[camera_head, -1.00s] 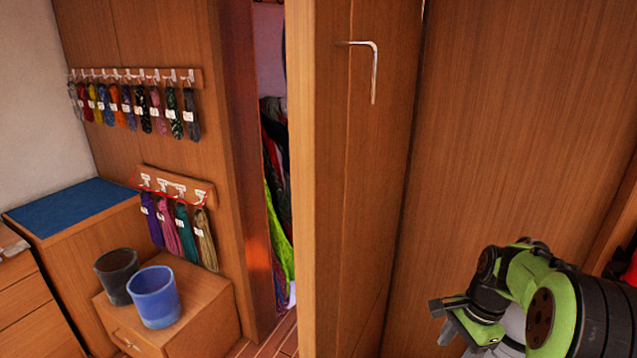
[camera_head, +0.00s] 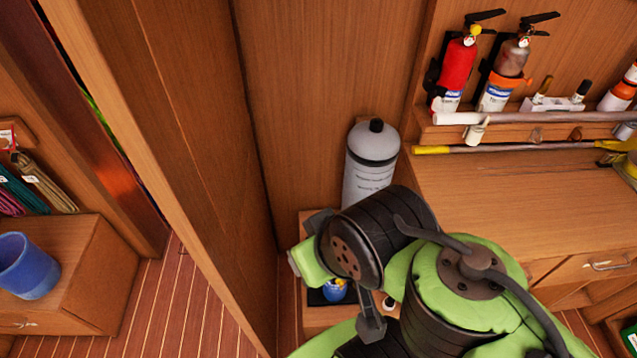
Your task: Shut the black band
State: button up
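A red fire extinguisher (camera_head: 457,68) stands upright on a wall shelf at the upper right. Black parts (camera_head: 433,78) show at its left side; they may be the black band, but they are too small to tell whether it is open or shut. A greyish-red extinguisher (camera_head: 507,60) stands to its right, with an orange band (camera_head: 512,79) across it. My green and black arm fills the lower middle, below and apart from both extinguishers. My gripper end (camera_head: 310,252) appears near the grey cylinder; its fingers cannot be made out clearly.
A grey cylinder (camera_head: 371,160) stands behind my arm. A wooden door (camera_head: 165,130) stands open on the left, beside a low cabinet with a blue cup (camera_head: 28,265).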

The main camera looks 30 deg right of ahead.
aim_at(434, 90)
jog(key=z, duration=0.95)
